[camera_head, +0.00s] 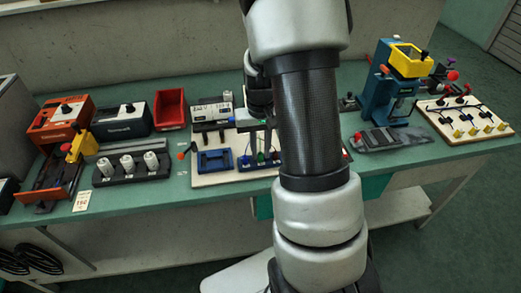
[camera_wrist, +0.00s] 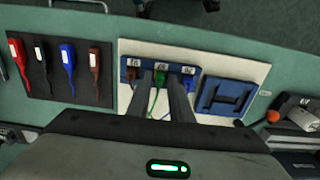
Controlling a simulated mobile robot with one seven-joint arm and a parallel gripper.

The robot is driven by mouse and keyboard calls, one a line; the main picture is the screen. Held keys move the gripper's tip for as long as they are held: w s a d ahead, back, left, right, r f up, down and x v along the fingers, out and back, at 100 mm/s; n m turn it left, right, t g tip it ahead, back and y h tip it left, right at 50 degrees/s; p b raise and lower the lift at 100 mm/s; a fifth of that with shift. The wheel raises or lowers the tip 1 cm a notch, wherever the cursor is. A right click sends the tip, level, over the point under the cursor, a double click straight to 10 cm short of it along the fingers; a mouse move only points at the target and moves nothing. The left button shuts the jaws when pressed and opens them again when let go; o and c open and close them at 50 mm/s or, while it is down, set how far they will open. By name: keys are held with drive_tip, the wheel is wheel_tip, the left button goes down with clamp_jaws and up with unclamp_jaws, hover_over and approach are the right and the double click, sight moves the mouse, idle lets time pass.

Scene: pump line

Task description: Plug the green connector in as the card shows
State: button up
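The green connector (camera_wrist: 160,78) shows between my two fingertips at the middle place of a blue socket block (camera_wrist: 125,68). Its green wire hangs towards my gripper (camera_wrist: 160,86). The fingers stand apart, one on each side of it; I cannot tell whether they touch it or how deep it sits. In the head view the block (camera_head: 246,163) and green connector (camera_head: 261,157) lie below my wrist. I cannot make out which item is the card.
A blue frame (camera_wrist: 205,106) lies beside the block on the white board (camera_wrist: 253,72). A dark mat (camera_wrist: 79,91) holds several coloured tools. In the head view, a red bin (camera_head: 170,109), orange machine (camera_head: 45,125) and blue-yellow press (camera_head: 383,95) stand on the bench.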

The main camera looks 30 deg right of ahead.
drive_tip(key=shift+r+p, duration=1.35)
drive_tip(key=shift+r, duration=0.6)
drive_tip(key=o, duration=0.6)
drive_tip(key=shift+c, duration=0.2)
drive_tip(key=shift+r+p, duration=1.1)
drive_tip(key=shift+r, duration=0.4)
clamp_jaws()
